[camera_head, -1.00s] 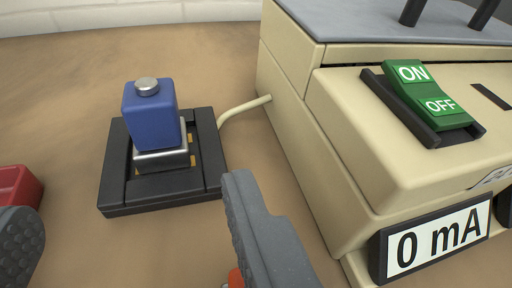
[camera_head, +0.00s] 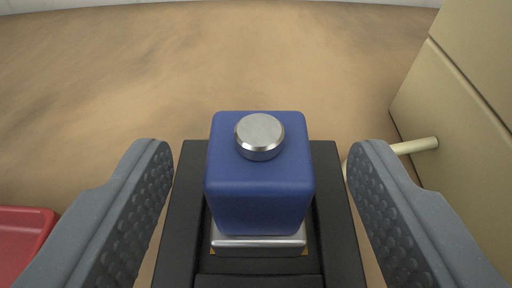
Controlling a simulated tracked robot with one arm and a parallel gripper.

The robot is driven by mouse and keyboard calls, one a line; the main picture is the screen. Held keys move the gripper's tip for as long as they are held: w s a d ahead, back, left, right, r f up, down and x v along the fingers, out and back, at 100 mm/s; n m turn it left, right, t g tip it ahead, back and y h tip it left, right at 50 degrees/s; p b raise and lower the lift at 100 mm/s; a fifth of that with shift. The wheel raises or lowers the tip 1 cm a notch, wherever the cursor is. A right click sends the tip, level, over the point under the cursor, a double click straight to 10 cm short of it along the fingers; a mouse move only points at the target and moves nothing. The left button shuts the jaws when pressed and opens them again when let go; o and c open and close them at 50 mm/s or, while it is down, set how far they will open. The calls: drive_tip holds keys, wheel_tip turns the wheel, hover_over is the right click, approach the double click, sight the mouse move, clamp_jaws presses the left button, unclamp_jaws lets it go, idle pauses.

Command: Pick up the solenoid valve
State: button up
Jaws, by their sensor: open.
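The solenoid valve (camera_head: 259,190) is a blue block with a round silver cap on top and a silver metal base below. It stands upright on a black base plate (camera_head: 340,230) in the middle of the view. My gripper (camera_head: 260,165) is open, with one grey ribbed finger on each side of the valve. A gap shows between each finger and the blue block. The lower front of the base plate runs out of the picture.
A beige box (camera_head: 465,100) stands at the right edge, with a cream cable (camera_head: 415,146) running from it toward the base plate. A red tray (camera_head: 25,235) is at the lower left. The brown tabletop behind the valve is clear.

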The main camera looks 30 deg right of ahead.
drive_tip(key=shift+f+x, duration=0.2)
drive_tip(key=shift+x, duration=1)
drive_tip(key=shift+w+r, duration=0.1)
drive_tip(key=shift+w, duration=0.05)
clamp_jaws()
